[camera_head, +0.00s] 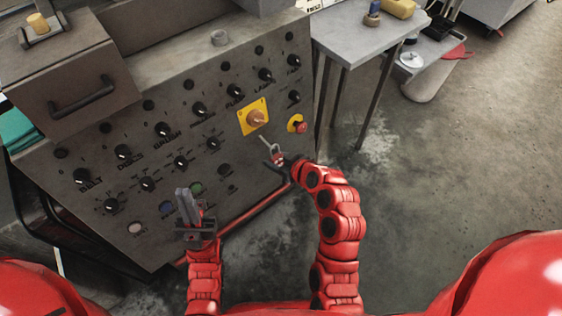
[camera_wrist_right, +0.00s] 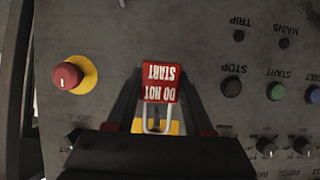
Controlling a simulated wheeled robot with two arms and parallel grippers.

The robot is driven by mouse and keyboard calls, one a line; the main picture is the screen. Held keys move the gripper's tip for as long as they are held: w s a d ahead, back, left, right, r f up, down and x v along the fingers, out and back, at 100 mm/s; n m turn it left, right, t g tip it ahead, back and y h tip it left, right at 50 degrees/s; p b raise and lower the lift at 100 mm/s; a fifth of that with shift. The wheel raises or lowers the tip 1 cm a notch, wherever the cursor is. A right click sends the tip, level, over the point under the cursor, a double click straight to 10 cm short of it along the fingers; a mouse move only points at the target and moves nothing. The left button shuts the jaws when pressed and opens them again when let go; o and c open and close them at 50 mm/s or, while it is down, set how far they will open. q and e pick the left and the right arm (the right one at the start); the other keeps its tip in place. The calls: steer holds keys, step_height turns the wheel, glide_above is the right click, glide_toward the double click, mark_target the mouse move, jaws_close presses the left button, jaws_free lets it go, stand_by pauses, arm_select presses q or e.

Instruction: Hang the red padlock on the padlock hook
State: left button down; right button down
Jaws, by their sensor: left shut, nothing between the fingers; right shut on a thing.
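The red padlock (camera_head: 278,158) is between the fingertips of my right gripper (camera_head: 275,162), in front of the lower right of the control panel. In the right wrist view the padlock (camera_wrist_right: 161,80) shows white "DO NOT START" lettering upside down, with its metal shackle (camera_wrist_right: 146,119) toward the picture's bottom. I cannot make out a separate padlock hook. My left gripper (camera_head: 187,206) is shut and empty before the panel's lower middle.
The grey control panel (camera_head: 200,95) carries several black knobs and coloured buttons. A red stop button (camera_head: 300,127) on a yellow collar is just right of the yellow plate. A grey table (camera_head: 350,38) stands at the right. The floor beyond my right arm is clear.

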mark_target(262, 151)
steer(key=shift+w+a, duration=0.7)
steer(key=shift+w, duration=0.2)
steer(key=shift+x, duration=0.95)
steer(key=shift+f, duration=0.15)
steer(key=shift+c, duration=1)
jaws_free()
steer(key=shift+d, duration=0.1)
steer(key=v, duration=1.1)
steer(key=shift+d, duration=0.1)
steer(key=p+v, duration=0.6)
steer(key=p, duration=0.1)
steer(key=shift+s, duration=0.3)
